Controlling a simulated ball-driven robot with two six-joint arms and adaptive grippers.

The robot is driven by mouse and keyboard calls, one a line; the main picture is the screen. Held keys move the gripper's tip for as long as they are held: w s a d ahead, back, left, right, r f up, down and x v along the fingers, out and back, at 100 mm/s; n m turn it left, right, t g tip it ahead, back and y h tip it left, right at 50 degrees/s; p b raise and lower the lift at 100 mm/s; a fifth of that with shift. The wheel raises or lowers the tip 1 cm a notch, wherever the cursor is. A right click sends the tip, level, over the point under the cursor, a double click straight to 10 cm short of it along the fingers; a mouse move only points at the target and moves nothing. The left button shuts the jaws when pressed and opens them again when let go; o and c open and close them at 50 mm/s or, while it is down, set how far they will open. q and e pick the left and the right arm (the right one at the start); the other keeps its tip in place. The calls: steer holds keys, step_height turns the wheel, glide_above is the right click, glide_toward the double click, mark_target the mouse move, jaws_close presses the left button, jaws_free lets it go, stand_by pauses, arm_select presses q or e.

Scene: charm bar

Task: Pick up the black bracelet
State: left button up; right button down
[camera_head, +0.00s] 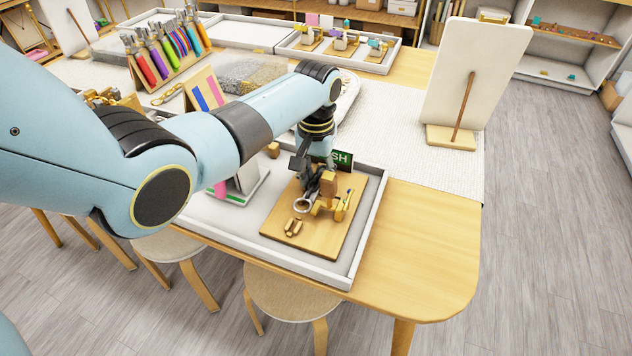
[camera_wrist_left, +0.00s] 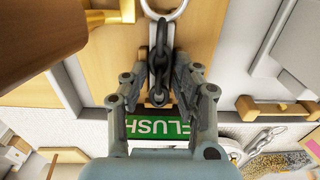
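The black bracelet (camera_wrist_left: 159,50) looks like a dark chain in the left wrist view. It lies between the two fingers of my left gripper (camera_wrist_left: 161,62), with a narrow gap visible around it; I see no clear contact. In the head view my left gripper (camera_head: 306,168) points down over the wooden board (camera_head: 275,222) in the white tray, and the bracelet is mostly hidden there among dark gripper parts. My right gripper is in neither view.
A silver ring-shaped piece (camera_head: 302,205), a wooden stand (camera_head: 328,187) and small wooden pieces (camera_head: 293,228) crowd the board. The white tray (camera_head: 347,262) has raised walls. The table's right end (camera_head: 430,250) is clear.

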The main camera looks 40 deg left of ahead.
arm_select(q)
jaws_close()
steer(key=shift+r, duration=0.1)
